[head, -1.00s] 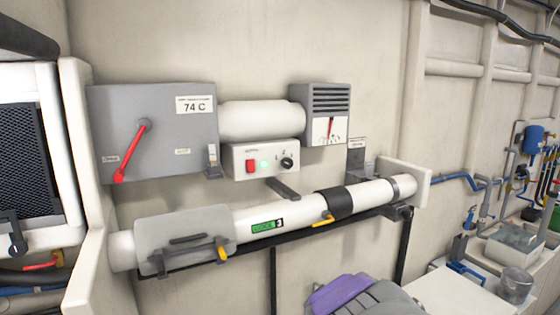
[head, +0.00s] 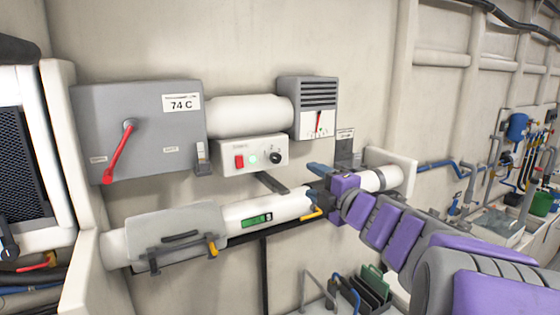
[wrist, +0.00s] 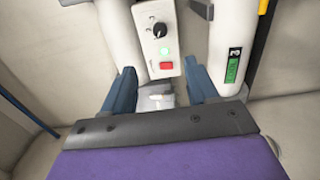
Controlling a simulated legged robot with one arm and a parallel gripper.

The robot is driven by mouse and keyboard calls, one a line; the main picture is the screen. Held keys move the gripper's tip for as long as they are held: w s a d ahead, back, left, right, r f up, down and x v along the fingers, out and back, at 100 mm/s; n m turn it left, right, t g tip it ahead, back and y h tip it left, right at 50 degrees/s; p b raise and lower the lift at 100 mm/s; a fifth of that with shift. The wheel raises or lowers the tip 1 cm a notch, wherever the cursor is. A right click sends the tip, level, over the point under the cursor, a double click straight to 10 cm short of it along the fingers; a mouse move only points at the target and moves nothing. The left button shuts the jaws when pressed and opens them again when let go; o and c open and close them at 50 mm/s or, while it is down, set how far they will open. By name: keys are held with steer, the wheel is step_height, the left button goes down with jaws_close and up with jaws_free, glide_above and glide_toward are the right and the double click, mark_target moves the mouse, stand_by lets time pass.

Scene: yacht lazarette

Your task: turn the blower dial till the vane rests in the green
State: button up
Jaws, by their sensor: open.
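The blower dial (head: 274,157) is a black knob on a white control box (head: 227,155) with a red switch and a lit green lamp. It also shows in the wrist view (wrist: 159,30), beyond my fingertips. The vane gauge (head: 318,122), under a grey louvred vent, has a red needle standing nearly upright. Its green marks are too small to tell whether the needle lies in them. My gripper (head: 314,182) is open and empty, to the right of and below the dial, apart from it. The wrist view shows its two blue fingers (wrist: 162,86) spread below the box.
A bracket (head: 270,183) juts out under the box. A grey cabinet (head: 140,145) with a red lever stands left. The wall above is bare.

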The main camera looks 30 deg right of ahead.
mark_target(277, 161)
steer(key=w+b, duration=0.1)
steer(key=w, duration=1.6)
steer(key=shift+f, duration=0.1)
steer(key=c, duration=1)
steer(key=shift+c, duration=0.2)
steer(key=shift+m+p, duration=0.3)
steer(key=shift+p, duration=0.25)
steer(key=m+p, duration=0.4)
steer(key=p, duration=0.1)
steer(key=shift+m+p, duration=0.3)
steer(key=shift+p, duration=0.1)
steer(key=m+p, duration=0.4)
steer(key=shift+p, duration=0.4)
steer(key=shift+f+m+p, duration=0.15)
steer(key=shift+m+p, duration=0.95)
steer(key=shift+m, duration=0.1)
